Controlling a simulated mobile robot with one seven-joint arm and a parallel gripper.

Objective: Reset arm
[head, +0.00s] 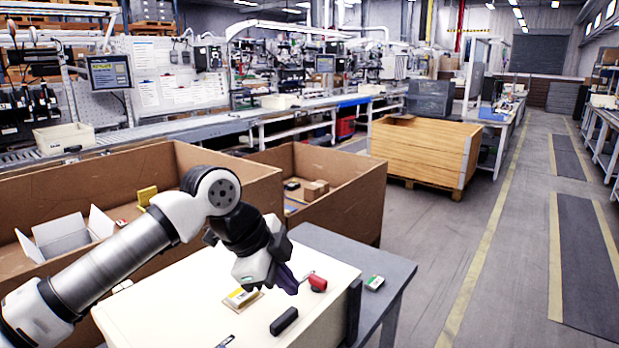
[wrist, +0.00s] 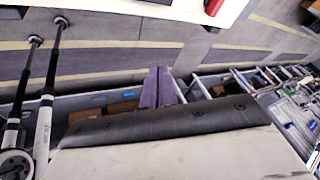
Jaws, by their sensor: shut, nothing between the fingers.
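My gripper (head: 288,281) hangs at the end of my arm, over the right part of a cream-topped surface (head: 180,310). Its purple fingers are closed together, with nothing held between them. In the wrist view the fingers (wrist: 157,88) point up the picture, side by side. A red-ended tool (head: 317,284) is just right of the fingertips in the head view; I cannot tell whether they touch. A red piece (wrist: 213,6) also shows at the top of the wrist view.
Cardboard bins (head: 340,205) stand behind. The floor aisle (head: 480,270) at right is clear.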

